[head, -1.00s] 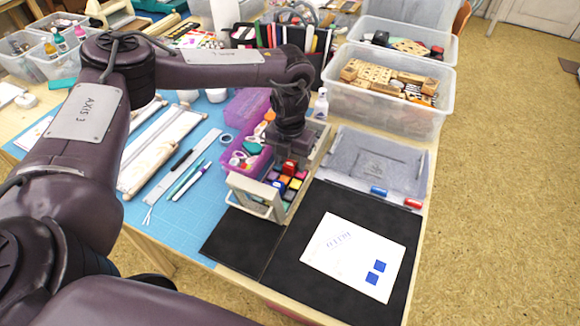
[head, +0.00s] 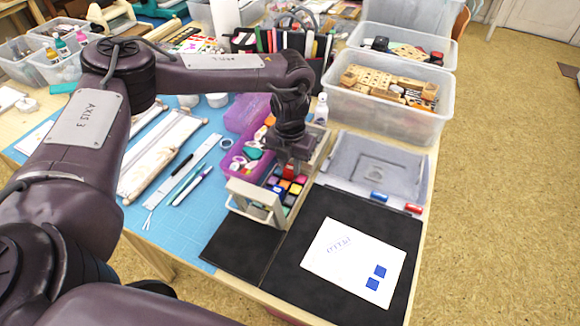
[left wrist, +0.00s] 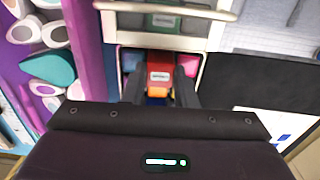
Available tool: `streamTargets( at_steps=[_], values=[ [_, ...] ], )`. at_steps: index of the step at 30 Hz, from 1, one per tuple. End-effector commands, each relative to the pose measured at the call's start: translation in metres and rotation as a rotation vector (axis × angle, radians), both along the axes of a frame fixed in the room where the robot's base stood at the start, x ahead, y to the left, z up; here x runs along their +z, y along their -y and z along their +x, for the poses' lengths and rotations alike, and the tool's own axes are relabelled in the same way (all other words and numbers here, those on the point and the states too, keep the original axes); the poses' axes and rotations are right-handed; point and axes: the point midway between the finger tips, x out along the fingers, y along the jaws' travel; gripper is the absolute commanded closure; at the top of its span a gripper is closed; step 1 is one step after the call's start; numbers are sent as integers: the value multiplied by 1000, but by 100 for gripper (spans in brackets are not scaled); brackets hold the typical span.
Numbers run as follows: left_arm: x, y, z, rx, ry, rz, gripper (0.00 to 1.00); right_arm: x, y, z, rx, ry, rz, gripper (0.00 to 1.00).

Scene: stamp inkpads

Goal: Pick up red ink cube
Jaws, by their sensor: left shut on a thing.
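The red ink cube (head: 289,172) is among several coloured ink cubes (head: 287,188) in the wooden tray (head: 243,195). My left gripper (head: 291,167) points down over the tray with its fingers at the red cube. In the left wrist view, the red cube (left wrist: 159,74) with a white label sits between the two fingers of the left gripper (left wrist: 160,88), which are shut on it. An orange and a yellow patch show just below it. I cannot tell whether it is clear of its neighbours. My right gripper is not in view.
A purple box (head: 240,125) of craft items stands left of the tray. A black mat (head: 310,215) with a white stamped sheet (head: 325,262) lies at the front right.

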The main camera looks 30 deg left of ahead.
Motion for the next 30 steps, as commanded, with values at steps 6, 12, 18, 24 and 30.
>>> streamTargets(
  at_steps=[6, 12, 18, 24, 30],
  values=[
    [28, 0, 1, 0, 5, -2, 96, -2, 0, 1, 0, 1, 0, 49],
    [75, 0, 1, -1, 6, -1, 96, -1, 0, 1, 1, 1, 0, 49],
    [129, 0, 2, -2, 7, 1, 96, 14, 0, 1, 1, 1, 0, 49],
    [166, 0, 1, -2, 4, 1, 96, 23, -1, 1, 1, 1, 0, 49],
    [188, 0, 1, -1, 2, 0, 96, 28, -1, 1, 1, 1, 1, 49]
  ],
)
